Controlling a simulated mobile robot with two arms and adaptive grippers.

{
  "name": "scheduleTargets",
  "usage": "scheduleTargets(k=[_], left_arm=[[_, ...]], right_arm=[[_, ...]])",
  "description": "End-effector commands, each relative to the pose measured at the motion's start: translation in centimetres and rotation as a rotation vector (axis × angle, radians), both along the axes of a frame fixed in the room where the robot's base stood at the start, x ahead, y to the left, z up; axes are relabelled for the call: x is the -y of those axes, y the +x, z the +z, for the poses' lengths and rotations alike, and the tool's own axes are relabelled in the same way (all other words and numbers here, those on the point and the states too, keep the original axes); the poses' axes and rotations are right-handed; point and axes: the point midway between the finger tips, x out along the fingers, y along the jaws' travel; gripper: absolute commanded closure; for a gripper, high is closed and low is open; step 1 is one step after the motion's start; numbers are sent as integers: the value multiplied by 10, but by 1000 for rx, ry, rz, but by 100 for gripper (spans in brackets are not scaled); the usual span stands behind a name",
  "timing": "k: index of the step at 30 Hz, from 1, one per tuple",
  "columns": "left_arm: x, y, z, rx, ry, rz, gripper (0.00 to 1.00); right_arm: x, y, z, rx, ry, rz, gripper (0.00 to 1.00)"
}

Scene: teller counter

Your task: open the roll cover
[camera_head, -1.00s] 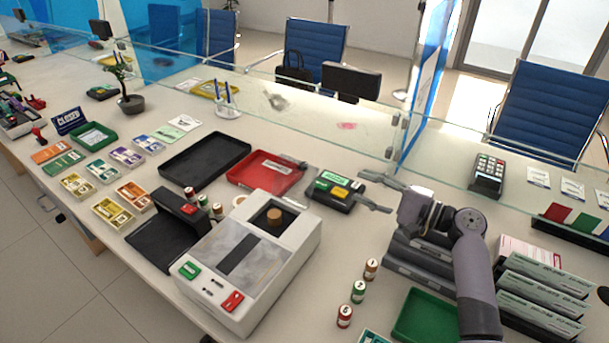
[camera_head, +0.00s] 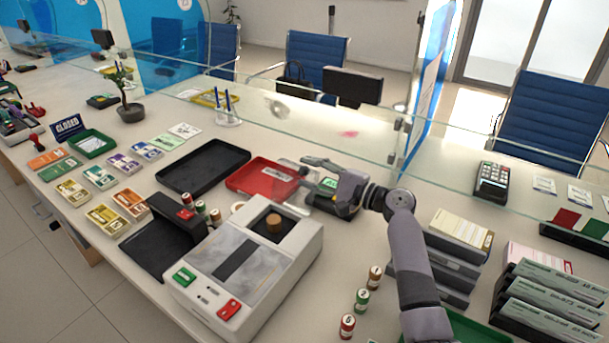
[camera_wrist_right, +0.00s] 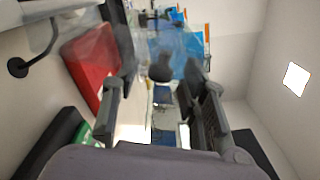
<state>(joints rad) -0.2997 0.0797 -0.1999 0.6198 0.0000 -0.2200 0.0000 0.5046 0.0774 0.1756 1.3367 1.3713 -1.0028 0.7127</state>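A white counter machine (camera_head: 250,260) stands at the front middle of the counter. It has a grey marbled top panel with a dark strip, a green and a red button, and a dark square recess holding a brown round piece (camera_head: 274,222). I cannot tell for sure which part is the roll cover; no lid is seen raised. My right gripper (camera_head: 295,185) is open and empty, above the counter behind the machine, over the red tray's right side and partly hiding a black device (camera_head: 346,206). Its spread fingers also show in the right wrist view (camera_wrist_right: 160,105). My left gripper is out of view.
The red tray (camera_head: 246,186) and a black tray (camera_head: 187,181) lie behind the machine. Several coin rolls (camera_head: 362,300) stand at its right, others at its left by a black stand (camera_head: 160,245). A glass partition (camera_head: 300,130) runs behind. Stacked boxes (camera_head: 455,250) are at right.

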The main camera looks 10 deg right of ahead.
Motion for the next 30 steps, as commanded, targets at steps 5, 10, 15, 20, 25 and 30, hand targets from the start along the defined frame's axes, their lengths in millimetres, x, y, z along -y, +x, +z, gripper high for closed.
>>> scheduleTargets(k=[5, 10, 15, 20, 25, 30], left_arm=[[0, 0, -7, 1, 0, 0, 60], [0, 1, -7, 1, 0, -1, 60], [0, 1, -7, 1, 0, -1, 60], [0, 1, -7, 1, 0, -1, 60], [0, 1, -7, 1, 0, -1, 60], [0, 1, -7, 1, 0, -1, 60]], right_arm=[[-12, 12, -1, 1, -1, 0, 60], [-14, 14, 0, -1, -1, 0, 60], [-14, 14, 0, -1, -1, 0, 60], [-14, 14, 0, 0, 0, 0, 71], [-14, 14, 0, 0, 0, 0, 82], [-14, 14, 0, -1, -1, 0, 93]])
